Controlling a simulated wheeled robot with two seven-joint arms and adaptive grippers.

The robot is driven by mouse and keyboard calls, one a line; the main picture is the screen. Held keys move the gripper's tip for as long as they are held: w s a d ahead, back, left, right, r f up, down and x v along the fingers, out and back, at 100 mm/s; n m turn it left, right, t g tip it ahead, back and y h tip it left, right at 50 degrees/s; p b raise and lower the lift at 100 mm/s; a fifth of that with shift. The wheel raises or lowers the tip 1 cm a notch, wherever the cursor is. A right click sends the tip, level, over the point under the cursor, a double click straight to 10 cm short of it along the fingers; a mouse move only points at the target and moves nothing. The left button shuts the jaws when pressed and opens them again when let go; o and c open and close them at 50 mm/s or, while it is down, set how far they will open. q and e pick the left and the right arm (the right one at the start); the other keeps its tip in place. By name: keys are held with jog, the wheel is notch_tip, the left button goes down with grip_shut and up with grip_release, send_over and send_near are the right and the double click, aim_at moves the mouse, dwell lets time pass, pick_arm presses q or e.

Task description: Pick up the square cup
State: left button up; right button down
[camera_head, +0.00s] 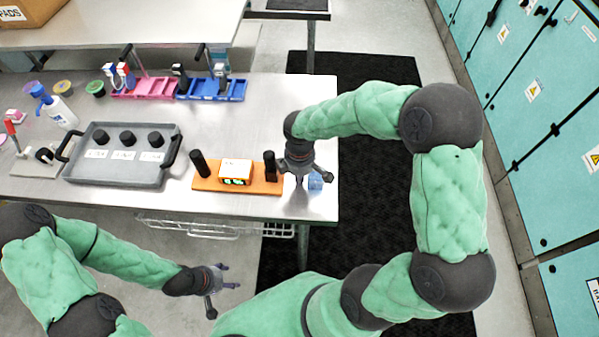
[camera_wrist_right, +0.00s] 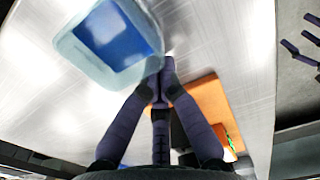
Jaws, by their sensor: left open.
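The square cup (camera_head: 315,182) is small and light blue and stands near the right front corner of the steel table. In the right wrist view the cup (camera_wrist_right: 72,45) shows large at the upper left, its squarish opening and blue inside facing the camera. My right gripper (camera_head: 306,178) points down right at the cup, partly in front of it. In the right wrist view its fingertips (camera_wrist_right: 160,78) come close together beside the cup's near rim; I cannot tell whether they grip its wall. My left gripper (camera_head: 228,287) is open and empty, in front of the table.
An orange board (camera_head: 207,184) with black posts and a small display box (camera_head: 236,170) lies left of the cup. A grey tray (camera_head: 108,180), a pink rack (camera_head: 142,94), a blue rack (camera_head: 211,94) and a spray bottle (camera_head: 58,112) stand further left. The table's right edge is close.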

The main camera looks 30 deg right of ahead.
aim_at(319, 179)
jog(key=shift+f, duration=0.25)
jog(key=shift+s+d+p, duration=0.2)
jog(key=shift+s+d, duration=0.3)
jog(key=shift+d, duration=0.35)
jog(key=shift+s+d+p, duration=0.25)
jog(key=shift+s+d, duration=0.25)
jog(key=shift+d, duration=0.35)
jog(key=shift+s+d+p, duration=0.2)
jog(key=shift+s+d, duration=0.3)
jog(key=shift+d, duration=0.35)
jog(key=shift+r, duration=0.15)
